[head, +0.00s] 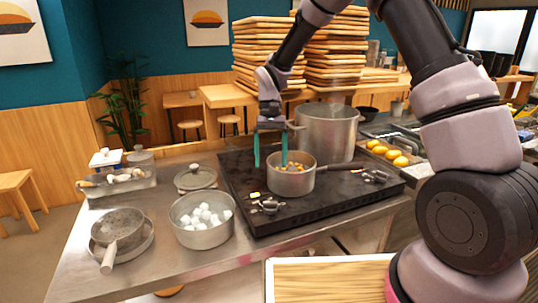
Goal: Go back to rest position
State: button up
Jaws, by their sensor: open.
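My gripper (270,148) has two teal fingers that are spread apart and point down. It is above the small saucepan (291,183) on the black stove, with one fingertip over the pan's left rim and the other near its opening. Nothing shows between the fingers. The saucepan holds small orange and yellow pieces, and its dark handle points right. My arm reaches in from the right side and bends over the stove.
A large steel pot (327,133) stands just behind the saucepan. A bowl of white cubes (201,227), a strainer pan (118,229) and a lidded pot (195,179) stand left of the black stove (330,206). Yellow items (390,152) lie at the right. Trays are stacked behind.

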jog(key=s+d+r+m+t+y, duration=0.1)
jog(key=d+r+t, duration=0.1)
jog(key=d+r, duration=0.5)
jog(key=s+d+r+m+t+y, duration=0.1)
jog(key=s+d+r+t, duration=0.2)
jog(key=r, duration=0.7)
jog(key=s+d+r+m+t, duration=0.2)
jog(key=s+d+r+t, duration=0.4)
jog(key=s+d+r, duration=0.3)
jog(key=s+d, duration=0.3)
jog(key=d, duration=0.1)
jog(key=shift+s+r+t, duration=0.15)
jog(key=shift+s+t, duration=0.15)
jog(key=shift+s, duration=0.1)
